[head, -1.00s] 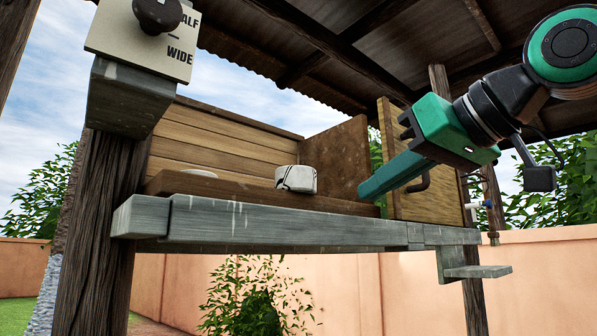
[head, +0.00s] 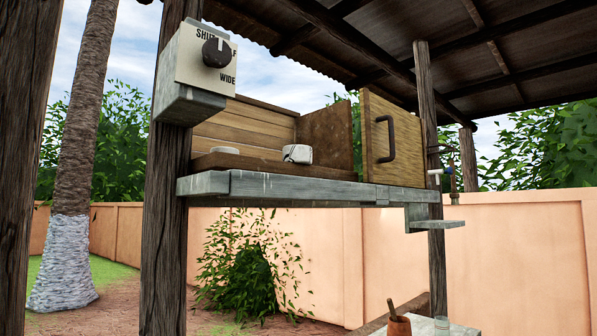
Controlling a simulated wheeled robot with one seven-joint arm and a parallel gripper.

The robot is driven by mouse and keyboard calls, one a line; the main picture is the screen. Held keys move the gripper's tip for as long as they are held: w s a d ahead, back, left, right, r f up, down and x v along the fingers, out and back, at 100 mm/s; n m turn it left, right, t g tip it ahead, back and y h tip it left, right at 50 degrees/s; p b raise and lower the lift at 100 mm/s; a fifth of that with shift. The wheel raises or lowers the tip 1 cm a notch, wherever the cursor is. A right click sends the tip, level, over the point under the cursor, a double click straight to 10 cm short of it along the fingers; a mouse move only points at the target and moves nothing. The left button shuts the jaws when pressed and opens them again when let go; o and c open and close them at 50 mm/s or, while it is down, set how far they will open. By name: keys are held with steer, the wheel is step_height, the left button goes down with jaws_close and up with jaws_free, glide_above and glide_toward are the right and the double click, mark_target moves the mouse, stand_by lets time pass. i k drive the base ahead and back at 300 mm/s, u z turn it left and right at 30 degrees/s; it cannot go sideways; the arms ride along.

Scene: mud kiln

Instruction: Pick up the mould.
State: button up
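A small white, round block with dark marks (head: 298,154) sits on the brown wooden board (head: 262,165) inside the raised wooden cabinet. A flat white piece (head: 225,150) lies to its left on the same board, mostly hidden by the board's front edge. I cannot tell for sure which of these is the mould. My gripper and arm are out of view.
The cabinet's door (head: 392,140) stands open at the right, with a dark handle. A dial box (head: 208,62) is on the left post (head: 168,200). A brown pot (head: 399,325) and a glass (head: 441,326) stand low at the right. A tap (head: 436,173) is beyond the door.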

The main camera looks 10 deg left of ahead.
mark_target(300, 154)
steer(key=z, duration=0.05)
steer(key=k, duration=0.3)
steer(key=z, duration=0.75)
steer(key=i, duration=0.85)
steer(key=u, duration=1.35)
